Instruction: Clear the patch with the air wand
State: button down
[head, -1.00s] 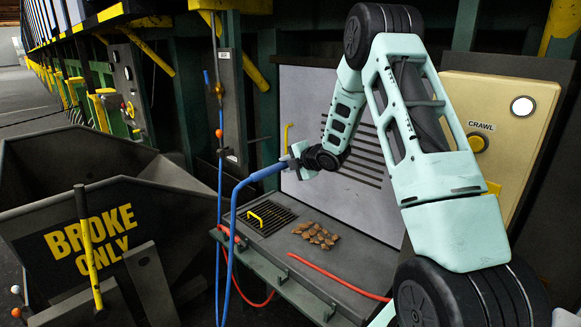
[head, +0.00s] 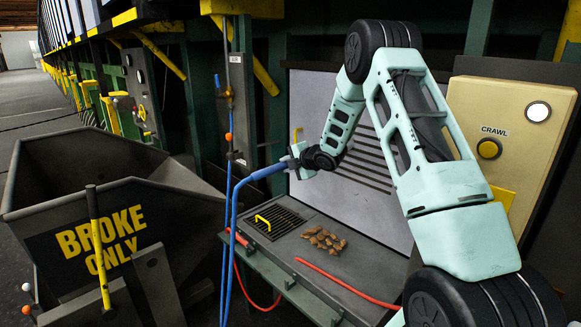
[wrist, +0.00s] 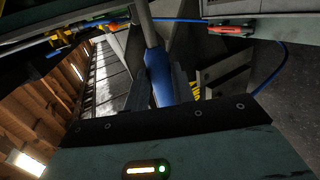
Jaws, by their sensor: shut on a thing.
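The patch is a cluster of brown scraps (head: 324,239) lying on a grey ledge (head: 318,264) in front of a pale slotted panel. My gripper (head: 294,164) is shut on the blue air wand (head: 268,172), above and left of the scraps and apart from the ledge. A blue hose runs from the wand to the left and down. In the wrist view the wand's blue grip (wrist: 157,75) stands out from between my jaws, with a grey tube beyond it. The wand's tip is not clear in the head view.
A dark grate (head: 285,226) with a yellow handle lies left of the scraps. A red hose (head: 345,284) lies along the ledge's front. A "BROKE ONLY" bin (head: 145,215) stands at left. A beige CRAWL control box (head: 535,155) is at right.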

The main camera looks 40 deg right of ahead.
jog(key=shift+w+a, duration=0.1)
jog(key=shift+w, duration=1.5)
